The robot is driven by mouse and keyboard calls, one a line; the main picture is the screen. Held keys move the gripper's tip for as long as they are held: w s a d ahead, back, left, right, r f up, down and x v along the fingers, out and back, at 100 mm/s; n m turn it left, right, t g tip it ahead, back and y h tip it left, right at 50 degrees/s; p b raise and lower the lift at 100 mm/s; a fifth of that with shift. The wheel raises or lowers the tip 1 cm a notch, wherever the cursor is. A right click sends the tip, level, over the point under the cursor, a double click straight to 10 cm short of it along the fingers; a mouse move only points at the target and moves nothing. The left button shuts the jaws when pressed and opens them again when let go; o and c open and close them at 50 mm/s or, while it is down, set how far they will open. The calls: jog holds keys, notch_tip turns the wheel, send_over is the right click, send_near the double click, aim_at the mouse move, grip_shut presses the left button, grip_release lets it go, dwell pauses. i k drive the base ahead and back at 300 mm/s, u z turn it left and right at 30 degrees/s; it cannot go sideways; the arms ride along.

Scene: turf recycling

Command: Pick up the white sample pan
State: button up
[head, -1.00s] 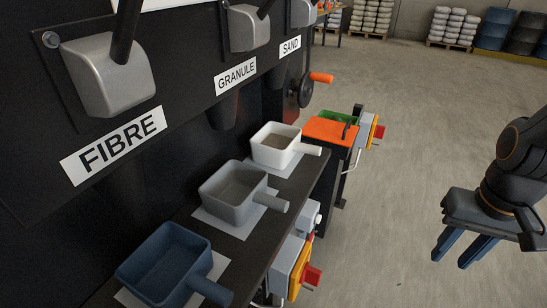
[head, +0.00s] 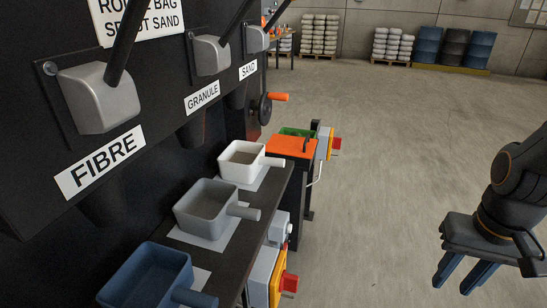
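The white sample pan (head: 229,171) stands upright at the far end of the dark shelf, below the SAND label. It holds some greyish-brown material, and its short handle points right, toward the shelf's outer edge. My gripper (head: 463,277) is at the right of the view, over the floor and well apart from the pan. Its two blue fingers point down with a gap between them, and nothing shows in the gap.
A grey pan (head: 196,222) and a blue pan (head: 136,290) stand nearer on the shelf (head: 237,258). Spout levers overhang the shelf. An orange-topped unit (head: 292,147) and a yellow-and-red switch box (head: 265,281) sit beside it. Open concrete floor (head: 385,170) lies between shelf and arm.

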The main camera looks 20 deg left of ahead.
aim_at(242, 162)
jog(key=u, duration=0.05)
jog(key=i, duration=1.05)
jog(key=u, duration=0.85)
